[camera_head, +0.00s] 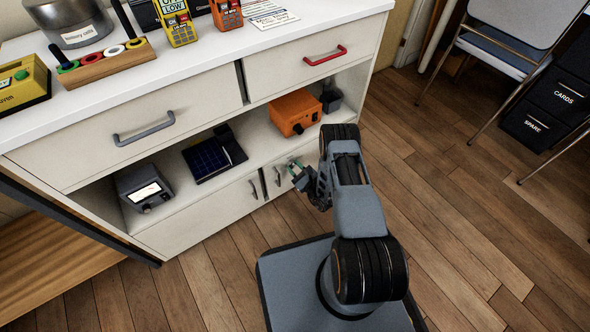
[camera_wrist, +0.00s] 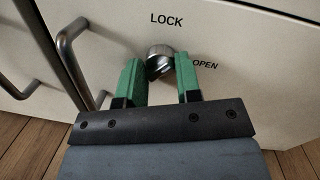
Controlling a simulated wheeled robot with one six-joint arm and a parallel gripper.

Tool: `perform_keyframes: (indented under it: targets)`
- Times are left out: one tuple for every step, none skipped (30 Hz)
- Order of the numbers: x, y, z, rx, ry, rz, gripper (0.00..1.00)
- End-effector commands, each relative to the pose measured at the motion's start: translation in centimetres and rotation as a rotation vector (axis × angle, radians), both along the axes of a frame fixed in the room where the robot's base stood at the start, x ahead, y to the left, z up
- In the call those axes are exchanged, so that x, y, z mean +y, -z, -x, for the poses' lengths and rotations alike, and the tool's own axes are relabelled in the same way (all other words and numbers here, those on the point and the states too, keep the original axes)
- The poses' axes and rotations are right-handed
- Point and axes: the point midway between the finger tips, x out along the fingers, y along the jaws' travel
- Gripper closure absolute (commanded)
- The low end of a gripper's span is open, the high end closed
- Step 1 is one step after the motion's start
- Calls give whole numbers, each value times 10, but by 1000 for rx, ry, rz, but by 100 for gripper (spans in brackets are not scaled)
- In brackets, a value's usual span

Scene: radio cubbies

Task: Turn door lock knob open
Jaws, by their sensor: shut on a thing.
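The door lock knob (camera_wrist: 160,60) is a small round metal knob on a cream cabinet door (camera_wrist: 235,95). The word LOCK is printed above it and OPEN to its right. My gripper (camera_wrist: 161,72) has its green fingers on either side of the knob and is shut on it. In the head view my gripper (camera_head: 297,168) is at the lower right door of the white cabinet, and the knob cannot be made out there. Part of the knob is hidden by the left finger.
Grey bar handles (camera_wrist: 72,65) stand left of the knob, close to my gripper. Open cubbies above the doors hold an orange box (camera_head: 295,112), a dark panel device (camera_head: 213,155) and a grey meter (camera_head: 143,188). The wooden floor right of my arm is clear up to a chair (camera_head: 512,45).

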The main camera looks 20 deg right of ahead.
Motion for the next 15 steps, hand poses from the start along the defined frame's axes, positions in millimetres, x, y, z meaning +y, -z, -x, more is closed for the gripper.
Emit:
perform_keyframes:
  targets:
    - [-1,1,-1,9,4,-40,92]
    - [-1,1,-1,17,4,-67,92]
    - [-1,0,-1,28,3,-103,92]
    - [-1,0,-1,37,3,-131,92]
    - [-1,0,-1,45,4,-158,92]
    - [0,0,-1,57,3,-194,92]
    - [0,0,-1,67,3,-221,92]
    - [0,0,-1,76,3,-248,92]
    - [0,0,-1,87,4,-284,92]
    - [0,0,-1,96,3,-311,92]
    - [0,0,-1,105,3,-338,92]
    - [0,0,-1,115,2,-374,92]
    - [0,0,-1,124,2,-400,92]
    - [0,0,-1,132,3,-427,92]
    - [0,0,-1,144,3,-461,92]
